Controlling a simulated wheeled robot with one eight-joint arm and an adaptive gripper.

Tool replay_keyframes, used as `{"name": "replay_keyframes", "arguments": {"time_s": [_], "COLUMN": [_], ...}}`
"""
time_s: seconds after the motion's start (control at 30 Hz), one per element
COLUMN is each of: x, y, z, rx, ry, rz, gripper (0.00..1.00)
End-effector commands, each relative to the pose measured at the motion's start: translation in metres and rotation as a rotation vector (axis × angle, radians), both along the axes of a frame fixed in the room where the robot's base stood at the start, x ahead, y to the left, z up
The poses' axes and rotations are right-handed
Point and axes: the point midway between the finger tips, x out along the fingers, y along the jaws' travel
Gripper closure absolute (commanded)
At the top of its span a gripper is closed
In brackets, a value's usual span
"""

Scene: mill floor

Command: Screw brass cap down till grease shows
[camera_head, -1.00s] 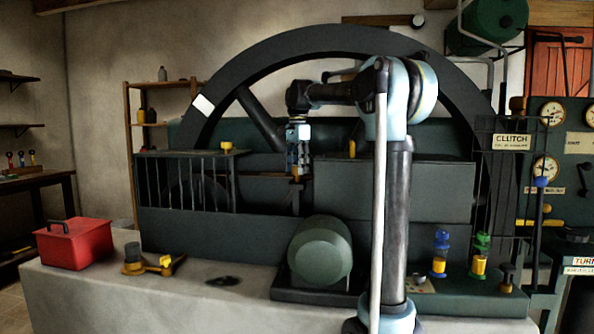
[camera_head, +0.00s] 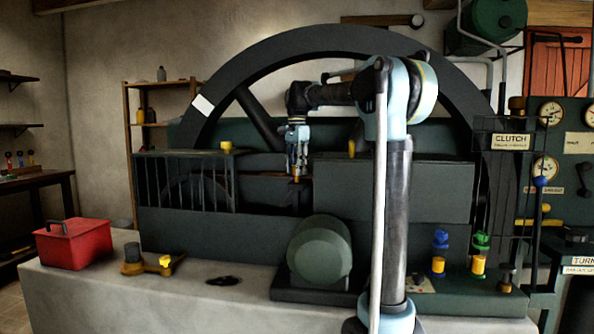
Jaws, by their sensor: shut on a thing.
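My gripper (camera_head: 297,174) points straight down in front of the big flywheel, over the dark machine housing. Its fingers are shut on a small brass cap (camera_head: 297,180), of which only a sliver shows low between the fingertips. The cup or fitting beneath the cap is too small and dark to make out. No grease can be seen at this distance. Other yellow brass-coloured caps stand on the left guard's top (camera_head: 227,146) and behind the housing's edge right of the gripper (camera_head: 352,147).
A railed guard (camera_head: 185,183) stands left of the gripper and the large flywheel (camera_head: 320,42) rises behind.

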Motion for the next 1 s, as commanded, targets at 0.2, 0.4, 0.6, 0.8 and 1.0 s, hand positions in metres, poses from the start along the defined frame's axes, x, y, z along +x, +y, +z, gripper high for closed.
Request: {"name": "replay_keyframes", "arguments": {"time_s": [0.2, 0.4, 0.6, 0.8, 1.0], "x": [0.0013, 0.0015, 0.0015, 0.0017, 0.0019], "y": [0.0008, 0.0009, 0.0008, 0.0007, 0.0005], "z": [0.0001, 0.0002, 0.0002, 0.0002, 0.0003], "rx": [0.003, 0.002, 0.002, 0.002, 0.001], "ry": [-0.003, -0.004, -0.004, -0.004, -0.004], "rz": [0.132, 0.312, 0.503, 0.693, 0.882], "gripper": [0.9, 0.9, 0.9, 0.9, 0.9]}}
